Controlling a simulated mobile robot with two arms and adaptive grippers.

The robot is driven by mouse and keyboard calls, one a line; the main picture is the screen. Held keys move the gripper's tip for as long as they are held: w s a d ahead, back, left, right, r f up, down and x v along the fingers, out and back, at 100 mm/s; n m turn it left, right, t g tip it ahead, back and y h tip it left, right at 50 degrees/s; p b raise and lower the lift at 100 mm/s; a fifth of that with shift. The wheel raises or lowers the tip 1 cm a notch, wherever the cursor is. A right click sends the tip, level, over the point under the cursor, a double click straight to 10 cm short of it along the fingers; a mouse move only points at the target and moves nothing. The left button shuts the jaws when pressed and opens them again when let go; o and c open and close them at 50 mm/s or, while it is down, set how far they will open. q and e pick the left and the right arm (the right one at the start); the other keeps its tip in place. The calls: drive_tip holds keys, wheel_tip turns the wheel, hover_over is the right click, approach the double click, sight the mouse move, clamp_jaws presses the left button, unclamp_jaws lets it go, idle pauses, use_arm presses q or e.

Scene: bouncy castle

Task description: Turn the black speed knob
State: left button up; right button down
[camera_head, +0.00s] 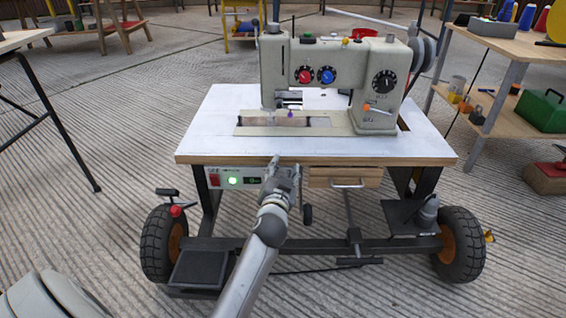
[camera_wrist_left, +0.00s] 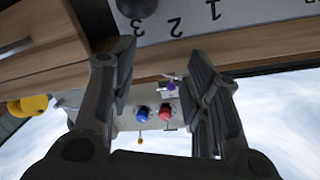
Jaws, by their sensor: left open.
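A pale control box (camera_head: 227,179) with a red switch and a lit green lamp hangs under the front edge of the sewing table (camera_head: 215,149). In the left wrist view, a black knob (camera_wrist_left: 126,7) shows at the top edge, partly cut off, on a pale panel (camera_wrist_left: 180,22) marked 1, 2, 3. The picture there is upside down. My left gripper (camera_head: 282,168) is at the table's front edge, beside the box's right end, and hides part of it. In the left wrist view my left gripper (camera_wrist_left: 160,85) is open, with nothing between its fingers.
The sewing machine (camera_head: 372,64) stands on the table, with red and blue dials and a black dial (camera_head: 384,82). A wooden drawer (camera_head: 345,177) is right of my gripper. Wheels (camera_head: 160,243) flank the frame. A shelf table (camera_head: 512,45) stands at right.

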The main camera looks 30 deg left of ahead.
use_arm(q)
drive_tip(key=shift+r, duration=1.85)
